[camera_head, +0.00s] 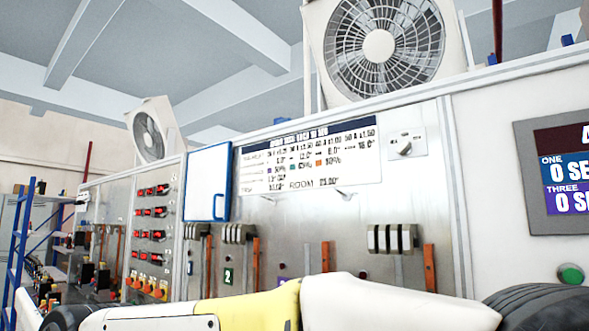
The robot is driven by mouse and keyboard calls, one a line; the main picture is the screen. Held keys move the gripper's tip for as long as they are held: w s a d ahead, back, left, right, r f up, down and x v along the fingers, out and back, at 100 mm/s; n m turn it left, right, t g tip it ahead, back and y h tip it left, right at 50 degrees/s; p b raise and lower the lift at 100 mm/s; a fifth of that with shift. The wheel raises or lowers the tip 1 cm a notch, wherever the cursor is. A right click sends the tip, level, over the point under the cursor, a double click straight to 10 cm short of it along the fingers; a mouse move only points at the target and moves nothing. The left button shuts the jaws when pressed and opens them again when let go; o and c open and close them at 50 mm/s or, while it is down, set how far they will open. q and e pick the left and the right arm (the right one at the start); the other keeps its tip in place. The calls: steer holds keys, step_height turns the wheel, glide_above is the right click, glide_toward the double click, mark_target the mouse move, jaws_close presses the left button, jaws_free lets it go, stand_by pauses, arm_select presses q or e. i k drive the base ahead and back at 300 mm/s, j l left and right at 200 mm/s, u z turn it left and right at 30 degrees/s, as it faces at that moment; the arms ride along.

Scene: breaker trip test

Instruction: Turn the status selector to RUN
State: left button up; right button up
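A small rotary selector (404,147) on a light square plate sits high on the grey panel, right of the printed chart. It looks like the status selector. Its labels are too small to read, so I cannot tell which position it points to. Neither of my grippers is in view. A white and yellow arm link of mine crosses the bottom of the view, below the selector and well apart from it.
A printed chart (310,160) and a blue-framed board (207,184) are on the panel. Breaker blocks (391,239) with orange bars are lower down. A dark display (565,180) and green button (570,274) are at right. A large fan (378,47) stands on top.

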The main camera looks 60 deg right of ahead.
mark_target(406, 148)
steer(key=z, duration=3)
